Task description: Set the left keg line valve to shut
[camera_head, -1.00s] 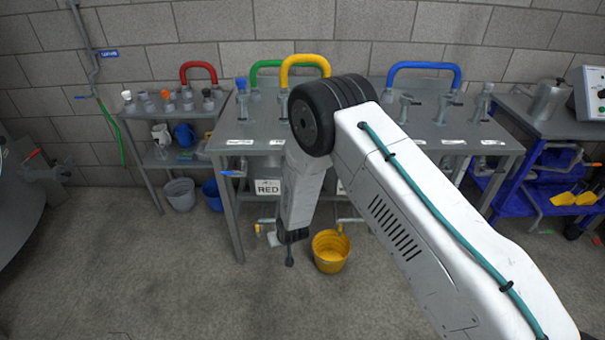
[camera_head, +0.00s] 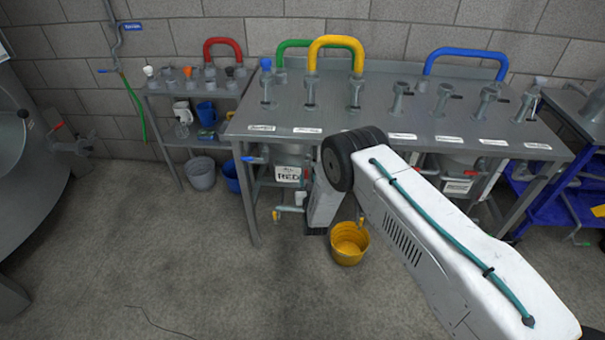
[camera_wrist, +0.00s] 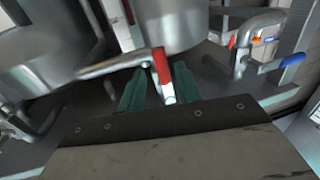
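In the wrist view, my gripper (camera_wrist: 159,70) is open, its two teal fingers apart. A lever with a red grip and white tip (camera_wrist: 161,66) shows between the fingers, on a grey pipe in front of a keg (camera_wrist: 172,22). I cannot tell if the fingers touch it. In the head view my arm hides the gripper. The left keg, with a "RED" label (camera_head: 288,174), stands under the bench. A blue-handled valve (camera_head: 254,159) is at its upper left. Which lever is the left keg line valve is not clear.
The steel bench (camera_head: 350,118) carries several taps. A yellow bucket (camera_head: 348,250) stands on the floor beside my arm. In the wrist view, a second blue handle (camera_wrist: 291,60) is at the right and another vessel (camera_wrist: 50,45) at the left.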

